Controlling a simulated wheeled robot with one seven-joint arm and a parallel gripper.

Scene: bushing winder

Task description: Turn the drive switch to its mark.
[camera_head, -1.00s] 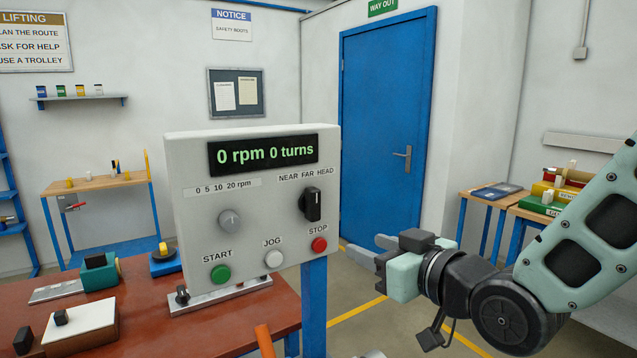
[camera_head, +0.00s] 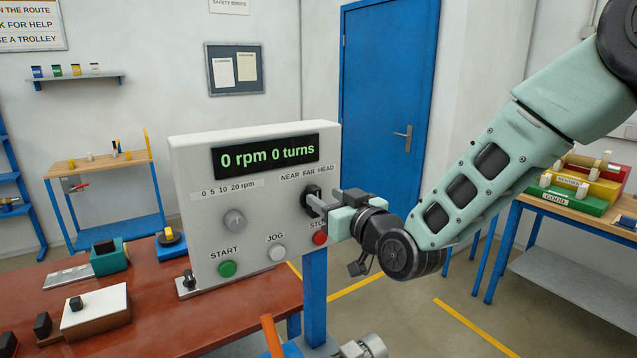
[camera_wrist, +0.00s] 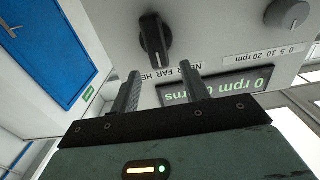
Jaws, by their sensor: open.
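The drive switch is a black rotary knob (camera_head: 308,196) under the NEAR FAR HEAD label on the grey control panel (camera_head: 190,165). In the wrist view, upside down, the switch (camera_wrist: 153,40) shows a white line pointing toward the label, roughly at FAR. My gripper (camera_head: 324,199) is at the panel's right side, with its fingertips close to the switch. In the wrist view my gripper (camera_wrist: 160,72) has its two fingers apart and empty. The switch appears just beyond the fingertips, not clearly between them. My gripper partly hides the switch and the STOP label in the head view.
A speed knob (camera_head: 234,221), a green START button (camera_head: 227,268), a white JOG button (camera_head: 277,253) and a red STOP button (camera_head: 320,238) share the panel. The display (camera_head: 265,156) reads 0 rpm 0 turns. A red-brown bench (camera_head: 150,310) stands at lower left.

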